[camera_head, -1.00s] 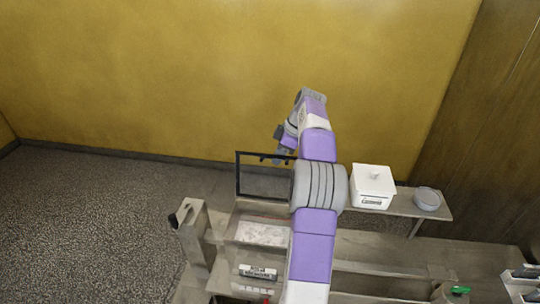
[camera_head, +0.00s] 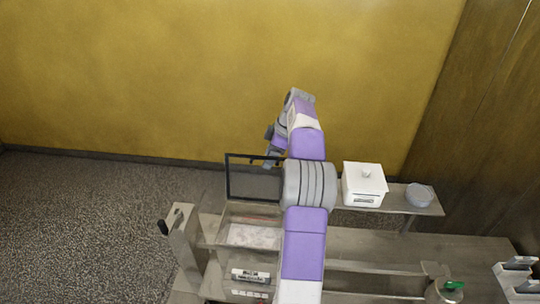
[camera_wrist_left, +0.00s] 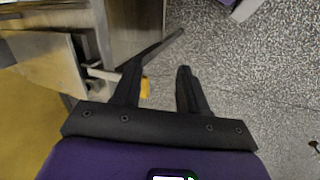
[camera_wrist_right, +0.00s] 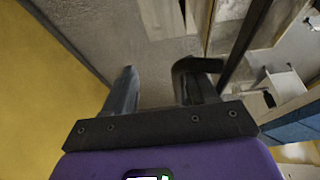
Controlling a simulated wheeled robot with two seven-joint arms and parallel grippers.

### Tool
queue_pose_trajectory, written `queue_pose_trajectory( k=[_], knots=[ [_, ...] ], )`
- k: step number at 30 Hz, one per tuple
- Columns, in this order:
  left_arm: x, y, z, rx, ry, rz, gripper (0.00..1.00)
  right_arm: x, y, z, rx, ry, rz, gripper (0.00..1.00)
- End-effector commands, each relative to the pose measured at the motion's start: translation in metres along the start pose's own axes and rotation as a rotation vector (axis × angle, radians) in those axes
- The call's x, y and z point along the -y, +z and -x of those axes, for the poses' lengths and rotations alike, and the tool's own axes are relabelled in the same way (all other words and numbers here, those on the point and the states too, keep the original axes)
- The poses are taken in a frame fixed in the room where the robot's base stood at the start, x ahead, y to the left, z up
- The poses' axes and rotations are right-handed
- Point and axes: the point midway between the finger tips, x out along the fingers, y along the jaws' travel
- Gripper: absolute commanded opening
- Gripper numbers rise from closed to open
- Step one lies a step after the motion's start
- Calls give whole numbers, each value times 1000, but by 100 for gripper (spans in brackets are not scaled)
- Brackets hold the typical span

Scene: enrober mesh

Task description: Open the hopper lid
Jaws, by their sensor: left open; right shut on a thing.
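The hopper lid (camera_head: 253,180) is a clear panel in a black frame. It stands raised at the far side of the hopper (camera_head: 250,236), whose pale inside shows. My right gripper (camera_head: 268,160) is at the lid's upper right edge, partly hidden by my own wrist. The lid's dark frame bar (camera_wrist_right: 247,42) runs past the right finger. My left gripper (camera_wrist_left: 158,78) is open and empty over the speckled floor, outside the head view.
A white lidded box (camera_head: 364,188) and a grey-blue bowl (camera_head: 419,195) stand on a shelf to the right. A crank post (camera_head: 184,245) rises left of the hopper. A pot with something green (camera_head: 446,289) is at front right. A yellow wall stands behind.

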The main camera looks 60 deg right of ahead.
Motion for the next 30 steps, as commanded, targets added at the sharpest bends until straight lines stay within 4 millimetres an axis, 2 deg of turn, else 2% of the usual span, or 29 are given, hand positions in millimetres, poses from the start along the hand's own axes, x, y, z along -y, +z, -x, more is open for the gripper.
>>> queue_pose_trajectory(
  k=[14,24,30],
  knots=[
    [0,0,0,0,0,0,43,-4,1,4,0,17,-1,38],
    [-2,0,5,0,0,0,43,2,0,63,0,25,1,38],
    [-2,0,6,0,0,0,43,6,0,79,0,13,2,38]
  ],
)
